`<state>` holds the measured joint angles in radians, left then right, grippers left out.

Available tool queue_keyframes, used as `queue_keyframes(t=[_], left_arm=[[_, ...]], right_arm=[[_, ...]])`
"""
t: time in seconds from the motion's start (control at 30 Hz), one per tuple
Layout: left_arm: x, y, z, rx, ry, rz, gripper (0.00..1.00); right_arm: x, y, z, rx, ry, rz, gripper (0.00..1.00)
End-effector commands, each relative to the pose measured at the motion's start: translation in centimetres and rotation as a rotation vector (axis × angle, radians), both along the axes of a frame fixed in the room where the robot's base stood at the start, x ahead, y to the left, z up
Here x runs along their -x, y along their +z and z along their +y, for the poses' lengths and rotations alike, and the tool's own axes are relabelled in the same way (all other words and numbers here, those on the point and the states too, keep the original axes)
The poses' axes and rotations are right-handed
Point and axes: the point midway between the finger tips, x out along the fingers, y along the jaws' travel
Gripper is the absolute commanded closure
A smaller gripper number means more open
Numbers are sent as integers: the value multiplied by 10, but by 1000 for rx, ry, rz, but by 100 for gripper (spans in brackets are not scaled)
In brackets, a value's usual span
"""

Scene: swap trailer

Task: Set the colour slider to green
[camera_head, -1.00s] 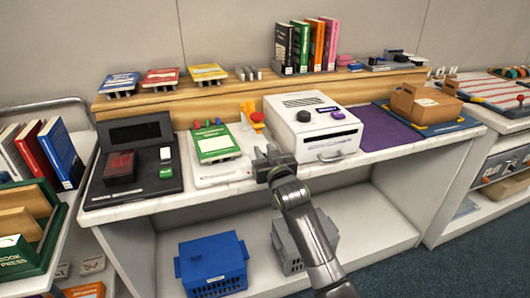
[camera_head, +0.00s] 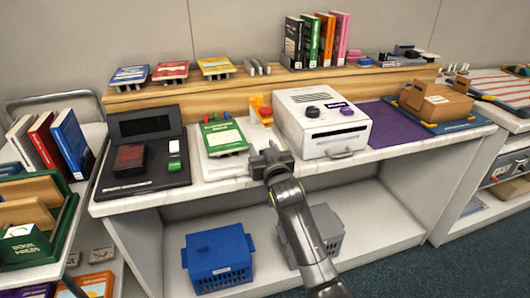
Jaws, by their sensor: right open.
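An orange and yellow piece (camera_head: 257,105) with a red part (camera_head: 265,114) stands at the board's back right. I cannot tell which of these parts is the colour slider, or its setting. My right gripper (camera_head: 267,155) is open and empty, over the counter's front edge, right of the card and in front of the white machine's left corner. It appears apart from the board. My left gripper is not in view.
A white machine (camera_head: 322,112) with knobs and a slot stands right of the board. A black device (camera_head: 148,177) lies to the left. A brown box (camera_head: 434,101) sits at the right. Blue (camera_head: 220,262) and grey (camera_head: 325,222) crates stand below.

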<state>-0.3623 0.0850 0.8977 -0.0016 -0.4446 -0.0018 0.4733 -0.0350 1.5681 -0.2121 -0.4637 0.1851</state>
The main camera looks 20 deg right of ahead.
Motion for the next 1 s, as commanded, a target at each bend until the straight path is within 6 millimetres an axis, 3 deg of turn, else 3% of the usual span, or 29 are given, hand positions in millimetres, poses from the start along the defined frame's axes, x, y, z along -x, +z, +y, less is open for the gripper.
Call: queue_keyframes(t=[0.17,0.27,0.7,0.87,1.0], left_arm=[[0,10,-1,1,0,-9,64],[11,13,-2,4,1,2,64],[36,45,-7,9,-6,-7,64],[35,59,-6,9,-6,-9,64],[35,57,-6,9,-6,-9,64]], right_arm=[[9,2,0,-2,1,2,55],[20,4,0,-3,0,4,55],[92,5,-4,-3,-2,4,55],[121,4,-5,-4,-3,4,55],[144,0,-5,-4,-2,2,55]])
